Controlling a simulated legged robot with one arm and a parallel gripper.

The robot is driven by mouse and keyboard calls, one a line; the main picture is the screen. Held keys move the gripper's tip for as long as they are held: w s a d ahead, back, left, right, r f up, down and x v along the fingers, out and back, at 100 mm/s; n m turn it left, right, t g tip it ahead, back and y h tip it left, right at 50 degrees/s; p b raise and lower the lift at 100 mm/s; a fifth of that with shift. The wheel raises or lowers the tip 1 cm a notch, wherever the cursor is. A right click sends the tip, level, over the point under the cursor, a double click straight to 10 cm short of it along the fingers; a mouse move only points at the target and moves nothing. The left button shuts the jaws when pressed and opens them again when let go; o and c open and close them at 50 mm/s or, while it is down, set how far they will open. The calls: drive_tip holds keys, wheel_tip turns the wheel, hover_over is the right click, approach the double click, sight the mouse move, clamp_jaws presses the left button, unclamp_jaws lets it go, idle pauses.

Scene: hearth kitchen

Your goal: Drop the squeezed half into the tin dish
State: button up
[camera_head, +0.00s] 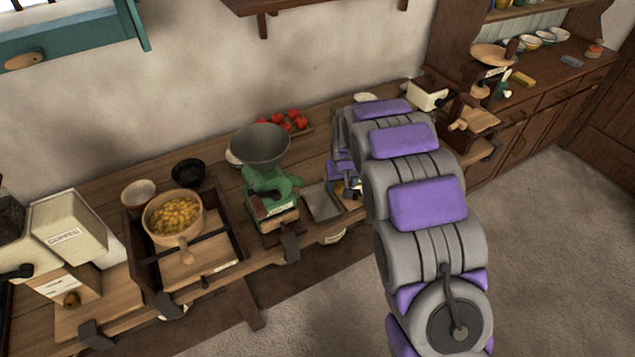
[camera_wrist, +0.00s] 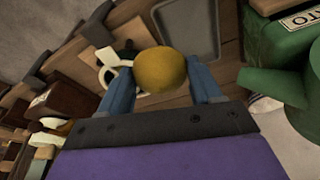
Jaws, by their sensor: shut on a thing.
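My gripper (camera_wrist: 160,82) is shut on a yellow rounded lemon half (camera_wrist: 160,68), held between its two blue fingers. In the head view the gripper (camera_head: 346,187) is partly hidden by my arm, near the front edge of the bench. A shallow grey metal tray (camera_head: 322,203) lies just left of it, and I cannot tell for certain whether it is the tin dish. The tray also shows in the wrist view (camera_wrist: 186,28), beyond the lemon half. The half covers part of what lies under it.
A green mill (camera_head: 268,185) with a grey hopper (camera_head: 260,146) stands left of the tray. A tray of tomatoes (camera_head: 290,121) sits behind. A white ring-handled thing (camera_wrist: 108,62) is left of the lemon half. A bowl of yellow pieces (camera_head: 173,218) stands farther left.

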drive_tip(key=n, duration=0.1)
hover_over(319, 202)
drive_tip(key=s+d, duration=0.2)
wheel_tip(319, 202, down, 2)
drive_tip(key=shift+w+a+f+n+y+b, duration=0.15)
drive_tip(key=shift+a+f, duration=0.15)
drive_tip(key=shift+f, duration=0.25)
drive_tip(key=shift+s+a+f+n+y+b, duration=0.15)
drive_tip(key=shift+a+f, duration=0.15)
drive_tip(key=shift+f, duration=0.2)
drive_tip(key=shift+w+a+f+y+b, duration=0.15)
drive_tip(key=shift+a+f, duration=0.15)
drive_tip(key=shift+f, duration=0.25)
drive_tip(key=shift+a+f, duration=0.1)
drive_tip(key=shift+f, duration=0.25)
drive_tip(key=shift+w+f+b, duration=0.1)
drive_tip(key=shift+f+b, duration=0.2)
drive_tip(key=shift+f, duration=0.25)
drive_tip(key=shift+d+f, duration=0.6)
drive_tip(key=shift+f, duration=0.65)
drive_tip(key=shift+a, duration=0.25)
drive_tip(key=shift+a, duration=0.1)
